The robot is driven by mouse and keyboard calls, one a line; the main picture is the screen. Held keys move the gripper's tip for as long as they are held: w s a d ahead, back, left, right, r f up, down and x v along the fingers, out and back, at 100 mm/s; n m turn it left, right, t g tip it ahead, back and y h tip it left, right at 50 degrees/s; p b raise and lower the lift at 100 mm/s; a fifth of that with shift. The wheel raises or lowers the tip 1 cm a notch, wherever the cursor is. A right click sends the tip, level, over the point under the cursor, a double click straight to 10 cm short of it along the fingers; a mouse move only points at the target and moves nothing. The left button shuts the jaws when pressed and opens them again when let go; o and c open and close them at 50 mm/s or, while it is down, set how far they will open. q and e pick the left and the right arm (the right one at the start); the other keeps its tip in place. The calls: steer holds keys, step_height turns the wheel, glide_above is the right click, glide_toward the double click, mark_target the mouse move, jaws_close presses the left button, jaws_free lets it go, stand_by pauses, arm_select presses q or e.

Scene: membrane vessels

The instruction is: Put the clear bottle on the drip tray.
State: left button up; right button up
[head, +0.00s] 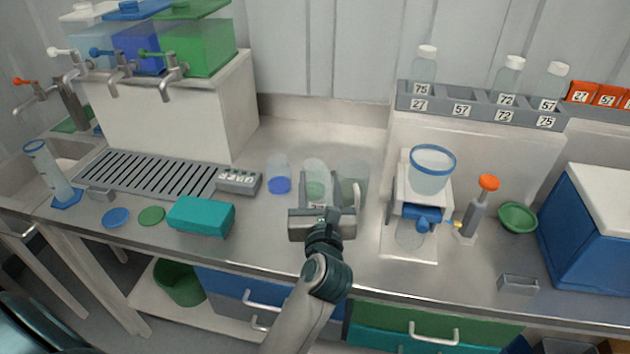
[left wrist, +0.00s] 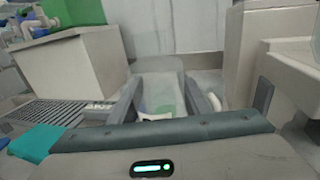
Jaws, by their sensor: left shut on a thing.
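My left gripper (head: 331,190) is over the middle of the counter, its fingers pointing away from me. It is shut on a clear bottle (head: 316,178), which also shows between the fingers in the left wrist view (left wrist: 160,92). A green patch and a pale label show on or through it; its lower part is hidden by the gripper. The slotted metal drip tray (head: 140,172) lies to the left, below the taps, and shows at the left in the left wrist view (left wrist: 50,113). My right gripper is not in view.
A blue-bottomed clear vessel (head: 279,178) and a green-tinted one (head: 353,184) stand either side of the gripper. A labelled grey block (head: 239,181) and a teal box (head: 201,216) are near the tray. A white stand with a cup (head: 432,170) is right.

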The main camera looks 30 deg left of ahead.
arm_select(q)
steer(key=s+d+f+m+t+h, duration=0.1)
steer(key=s+d+m+h, duration=0.1)
steer(key=s, duration=0.5)
steer(key=s+d+f+m+t+h, duration=0.1)
steer(key=s+d+f+m+h, duration=0.1)
steer(key=s+h, duration=0.4)
steer(key=shift+s+d+m, duration=0.8)
steer(key=shift+s+d, duration=0.1)
steer(key=shift+a, duration=0.15)
